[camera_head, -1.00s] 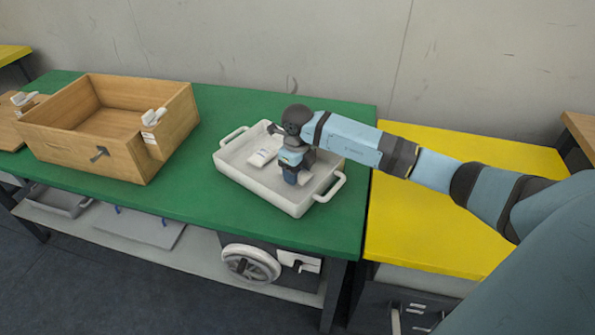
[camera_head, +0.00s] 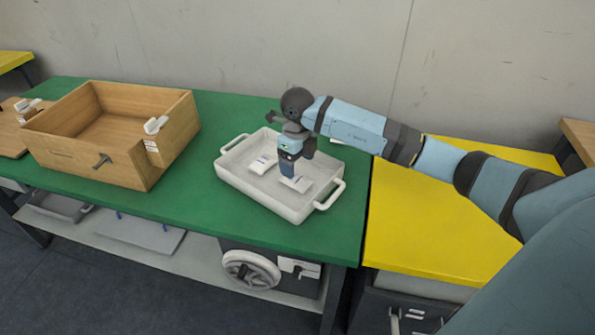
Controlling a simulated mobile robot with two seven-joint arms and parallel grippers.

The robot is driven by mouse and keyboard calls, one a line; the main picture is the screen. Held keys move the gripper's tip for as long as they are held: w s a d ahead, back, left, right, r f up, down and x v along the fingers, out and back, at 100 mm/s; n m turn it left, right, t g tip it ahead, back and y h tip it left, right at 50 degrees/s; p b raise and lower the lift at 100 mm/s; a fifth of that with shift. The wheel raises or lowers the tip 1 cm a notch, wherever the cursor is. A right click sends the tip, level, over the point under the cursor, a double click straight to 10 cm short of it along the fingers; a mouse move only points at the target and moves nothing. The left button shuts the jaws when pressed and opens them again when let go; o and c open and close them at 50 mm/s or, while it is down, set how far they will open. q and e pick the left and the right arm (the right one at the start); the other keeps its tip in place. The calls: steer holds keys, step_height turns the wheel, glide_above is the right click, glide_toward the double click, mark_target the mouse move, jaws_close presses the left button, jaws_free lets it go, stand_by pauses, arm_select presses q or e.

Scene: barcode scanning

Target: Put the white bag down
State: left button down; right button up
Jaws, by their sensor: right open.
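A white bag (camera_head: 300,184) with a dark marking lies on the floor of the light grey tray (camera_head: 237,186), toward its right front. A second white bag (camera_head: 261,164) lies in the tray further left. My right gripper (camera_head: 290,173) points down over the tray, just above and behind the first bag. It is open, and part of that bag may be hidden behind it. My left gripper is not in view.
An empty-looking wooden box (camera_head: 95,165) stands left on the green table (camera_head: 205,203), with a white device (camera_head: 154,126) on its rim. A yellow table (camera_head: 410,225) adjoins at right. Green surface is clear between box and tray.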

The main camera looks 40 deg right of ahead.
mark_target(297, 178)
step_height(297, 178, up, 5)
steer(key=s+a+f+n+y, duration=0.1)
steer(key=s+a+f+y, duration=0.2)
steer(key=a, duration=0.5)
steer(key=s+a+f+y, duration=0.2)
steer(key=s+a+y, duration=0.25)
steer(key=a, duration=0.45)
steer(key=s+a+r+m+t+y, duration=0.65)
steer(key=a+m+t+y, duration=0.3)
steer(key=m+y, duration=0.3)
arm_select(q)
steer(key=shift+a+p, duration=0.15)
steer(key=shift+p, duration=0.2)
arm_select(e)
steer(key=s+d+f+m+h, duration=0.2)
steer(key=f+m+h, duration=0.3)
steer(key=m, duration=0.3)
steer(key=s+d+f+m+t+h, duration=0.1)
steer(key=s+d+f+m+h, duration=0.1)
steer(key=s+f+m+h, duration=0.3)
steer(key=s+d+f+m+t+h, duration=0.1)
steer(key=s+d+f+m+h, duration=0.2)
steer(key=m, duration=0.9)
step_height(297, 178, down, 2)
steer(key=s+h, duration=0.1)
steer(key=h, duration=0.1)
steer(key=shift+h, duration=0.4)
